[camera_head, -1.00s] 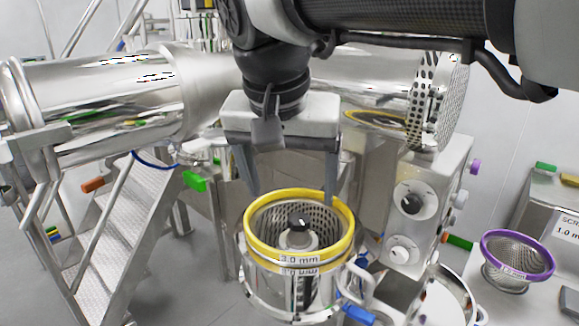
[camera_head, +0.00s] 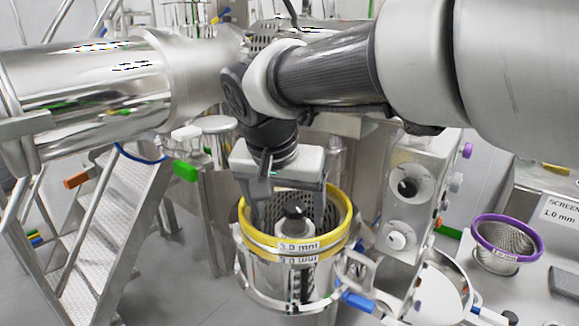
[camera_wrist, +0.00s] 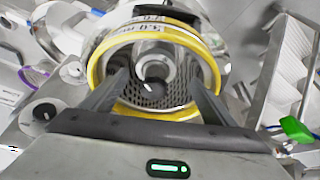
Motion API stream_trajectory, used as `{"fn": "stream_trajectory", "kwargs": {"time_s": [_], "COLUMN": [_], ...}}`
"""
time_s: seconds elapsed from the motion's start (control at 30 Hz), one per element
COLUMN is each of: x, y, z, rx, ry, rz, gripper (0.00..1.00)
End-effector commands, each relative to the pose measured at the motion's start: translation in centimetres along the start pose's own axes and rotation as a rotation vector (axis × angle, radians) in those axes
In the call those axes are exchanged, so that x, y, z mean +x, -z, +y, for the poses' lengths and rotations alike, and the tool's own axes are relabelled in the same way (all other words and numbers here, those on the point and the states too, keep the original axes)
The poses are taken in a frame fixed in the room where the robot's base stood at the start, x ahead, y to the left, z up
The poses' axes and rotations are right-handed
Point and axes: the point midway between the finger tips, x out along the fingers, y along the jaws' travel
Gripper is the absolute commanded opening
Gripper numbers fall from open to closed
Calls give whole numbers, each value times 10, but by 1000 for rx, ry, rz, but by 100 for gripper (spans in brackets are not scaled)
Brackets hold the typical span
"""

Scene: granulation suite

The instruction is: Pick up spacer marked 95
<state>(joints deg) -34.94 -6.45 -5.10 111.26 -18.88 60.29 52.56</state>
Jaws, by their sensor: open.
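I cannot make out any spacer marked 95 in these frames. My gripper (camera_head: 288,212) is open and points down over the yellow-rimmed screen (camera_head: 345,228), which is labelled 3.0 mm and sits in a metal housing (camera_head: 262,272).
A purple-rimmed screen (camera_head: 505,240) stands on a bench at the right, near a 1.0 mm sign (camera_head: 562,218). A control box with knobs (camera_head: 408,190) is right of the housing. Metal steps (camera_head: 110,220) and a large steel cylinder (camera_head: 95,85) are at the left.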

Motion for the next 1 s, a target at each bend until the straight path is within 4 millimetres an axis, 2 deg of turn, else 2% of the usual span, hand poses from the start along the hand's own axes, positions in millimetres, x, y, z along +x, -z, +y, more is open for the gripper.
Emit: {"fn": "stream_trajectory", "kwargs": {"time_s": [0.13, 0.4, 0.7, 0.77, 1.0], "x": [10, 48, 54, 54, 54], "y": [1, 3, 4, 4, 4], "z": [2, 8, 8, 8, 8], "rx": [0, -2, -1, -1, 0], "ry": [-1, -2, 1, 1, 1], "rz": [0, -2, 1, 1, 1], "gripper": [80, 80, 80, 73, 32]}}
